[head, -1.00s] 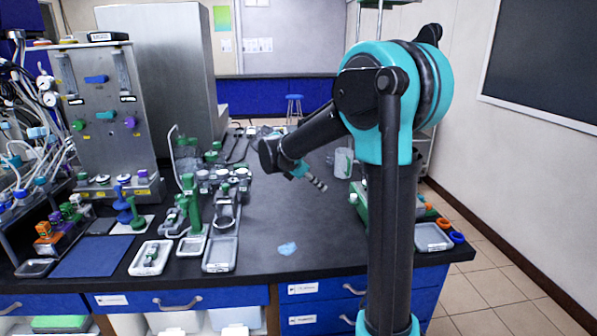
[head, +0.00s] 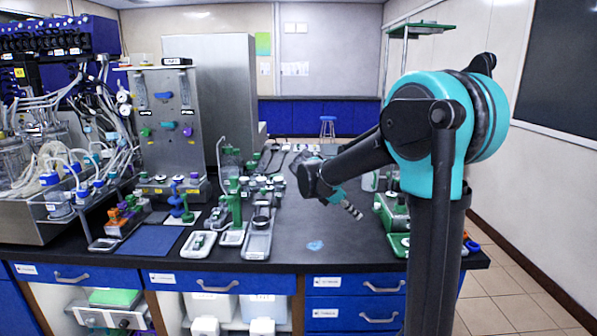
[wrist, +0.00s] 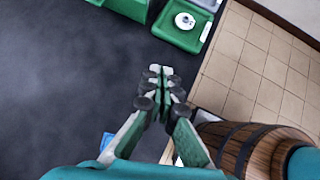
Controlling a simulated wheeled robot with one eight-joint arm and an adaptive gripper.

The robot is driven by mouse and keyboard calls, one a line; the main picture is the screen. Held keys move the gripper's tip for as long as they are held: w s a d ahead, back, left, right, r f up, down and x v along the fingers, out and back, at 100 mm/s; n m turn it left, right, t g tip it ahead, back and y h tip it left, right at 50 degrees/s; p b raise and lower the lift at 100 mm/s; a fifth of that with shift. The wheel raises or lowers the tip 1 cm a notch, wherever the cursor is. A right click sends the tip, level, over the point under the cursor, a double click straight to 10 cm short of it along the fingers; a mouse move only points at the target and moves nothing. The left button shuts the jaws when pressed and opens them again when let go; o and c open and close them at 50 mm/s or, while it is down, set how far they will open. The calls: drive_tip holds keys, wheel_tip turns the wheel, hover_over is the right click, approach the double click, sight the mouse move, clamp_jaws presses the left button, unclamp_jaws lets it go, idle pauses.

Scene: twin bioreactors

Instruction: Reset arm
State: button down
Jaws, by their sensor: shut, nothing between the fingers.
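My arm rises at the right of the head view, bent at a teal elbow, with its forearm reaching left and down over the black bench top (head: 300,232). My gripper (head: 356,213) hangs above the bench, pointing down and to the right. In the wrist view my gripper (wrist: 160,72) is shut with its fingertips together and nothing between them. It is apart from every object on the bench.
A grey panel unit (head: 165,125) with tubing stands at the left. Racks and small trays (head: 258,240) line the bench's left half. A green tray (wrist: 180,28) is near the right edge. A blue scrap (head: 315,245) lies on the bench. The bench middle is mostly clear.

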drive_tip(key=s+f+m+y, duration=0.4)
drive_tip(key=s+f+m, duration=0.4)
drive_tip(key=s+m, duration=0.2)
drive_tip(key=s+d+f+m+t+y, duration=0.1)
drive_tip(key=s+f+m+y, duration=0.3)
drive_tip(key=s+f+m, duration=0.5)
drive_tip(key=s+m, duration=0.2)
drive_tip(key=s, duration=0.4)
drive_tip(key=shift+s, duration=0.2)
